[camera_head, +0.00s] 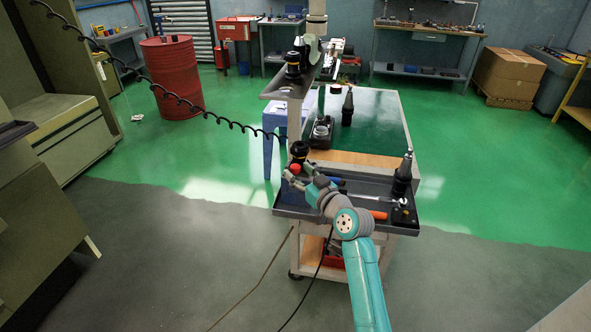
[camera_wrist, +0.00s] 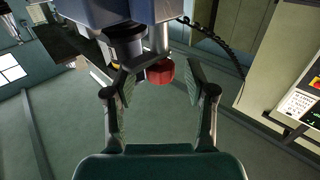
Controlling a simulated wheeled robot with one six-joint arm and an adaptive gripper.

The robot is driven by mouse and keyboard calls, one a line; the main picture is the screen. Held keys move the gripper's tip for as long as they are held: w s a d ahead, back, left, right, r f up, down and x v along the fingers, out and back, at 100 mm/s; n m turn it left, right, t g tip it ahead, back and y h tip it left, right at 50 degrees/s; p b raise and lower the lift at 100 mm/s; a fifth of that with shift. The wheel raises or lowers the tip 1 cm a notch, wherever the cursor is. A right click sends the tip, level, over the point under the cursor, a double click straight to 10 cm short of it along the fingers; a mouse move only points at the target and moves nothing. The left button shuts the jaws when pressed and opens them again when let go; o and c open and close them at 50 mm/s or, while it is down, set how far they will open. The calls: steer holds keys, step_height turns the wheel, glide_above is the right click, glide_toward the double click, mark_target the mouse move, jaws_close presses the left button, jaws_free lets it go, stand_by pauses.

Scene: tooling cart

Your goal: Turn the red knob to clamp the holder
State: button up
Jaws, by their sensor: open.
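The red knob (camera_head: 295,169) is at the cart's left side, just below a black holder (camera_head: 299,150) that stands upright there. In the wrist view the red knob (camera_wrist: 160,72) sticks out from under a blue-grey block (camera_wrist: 115,12). My gripper (camera_head: 290,178) is at the knob in the head view. In the wrist view my gripper (camera_wrist: 158,78) is open, with one finger on each side of the knob. The knob lies near the fingertips, and a gap shows on its right. I cannot tell whether the left finger touches it.
The cart's grey tray (camera_head: 345,202) holds a black tool holder (camera_head: 403,175) and an orange-handled tool (camera_head: 378,215) at the right. A coiled black cable (camera_head: 190,105) hangs at the left. The floor left of the cart is clear.

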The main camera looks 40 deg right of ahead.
steer(key=shift+w+d, duration=0.15)
steer(key=shift+w, duration=1)
jaws_close()
